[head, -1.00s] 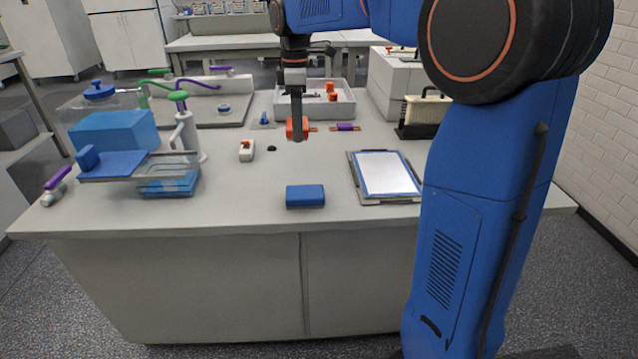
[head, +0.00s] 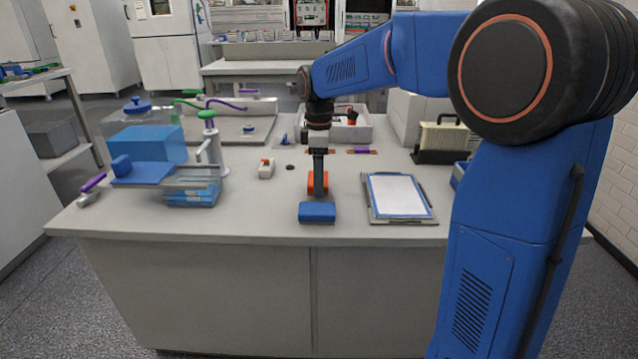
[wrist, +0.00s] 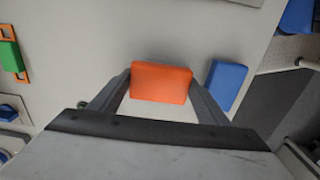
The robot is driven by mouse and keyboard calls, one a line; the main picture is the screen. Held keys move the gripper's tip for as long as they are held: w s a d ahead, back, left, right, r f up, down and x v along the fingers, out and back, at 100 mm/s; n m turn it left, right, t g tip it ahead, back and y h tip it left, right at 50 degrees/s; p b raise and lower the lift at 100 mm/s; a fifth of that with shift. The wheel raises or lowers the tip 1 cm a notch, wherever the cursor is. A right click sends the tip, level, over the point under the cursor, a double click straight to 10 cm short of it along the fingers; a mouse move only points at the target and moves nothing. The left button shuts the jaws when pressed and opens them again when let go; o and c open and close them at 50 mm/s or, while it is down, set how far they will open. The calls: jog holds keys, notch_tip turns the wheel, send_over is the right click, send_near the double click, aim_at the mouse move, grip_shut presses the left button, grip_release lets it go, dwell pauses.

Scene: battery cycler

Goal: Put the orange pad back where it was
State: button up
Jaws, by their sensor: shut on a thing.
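The orange pad (head: 325,181) is a small block between the two fingers of my gripper (head: 319,188), which is shut on it. In the wrist view the orange pad (wrist: 161,83) sits between the fingertips (wrist: 161,76). In the head view one finger hides part of it. A blue pad (head: 317,213) of like shape lies on the table just in front of it; it also shows to the right of the gripper in the wrist view (wrist: 227,84). I cannot tell whether the orange pad touches the table.
A clipboard with white paper (head: 398,194) lies to the right. A small white device with a red top (head: 267,168) stands to the left. A grey tray (head: 350,134) and a purple piece (head: 362,150) lie behind. The front edge is close to the blue pad.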

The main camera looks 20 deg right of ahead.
jog(key=shift+f, duration=0.85)
jog(key=shift+f, duration=0.1)
jog(key=o, duration=1)
notch_tip(320, 180, up, 12)
jog(key=s+d+m+t, duration=0.1)
jog(key=s+d+m, duration=0.15)
jog(key=s, duration=0.55)
jog(key=s+d+f+m+t, duration=0.1)
jog(key=s+f+m, duration=0.3)
jog(key=s, duration=0.4)
jog(key=s+d+f+m+t, duration=0.1)
jog(key=s+f+m, duration=0.3)
jog(key=s, duration=0.5)
jog(key=s+d+f+m+t, duration=0.1)
jog(key=s+d+f+m, duration=0.1)
jog(key=s+f+m, duration=0.2)
jog(key=shift+s+d+f+t, duration=0.15)
jog(key=shift+s+f, duration=0.25)
jog(key=shift+s, duration=0.35)
jog(key=shift+s+a+f+t, duration=0.1)
jog(key=shift+s+f, duration=0.35)
jog(key=shift+s, duration=0.25)
jog(key=shift+s+d+f+t, duration=0.15)
jog(key=shift+s+f, duration=0.25)
jog(key=shift+s, duration=0.35)
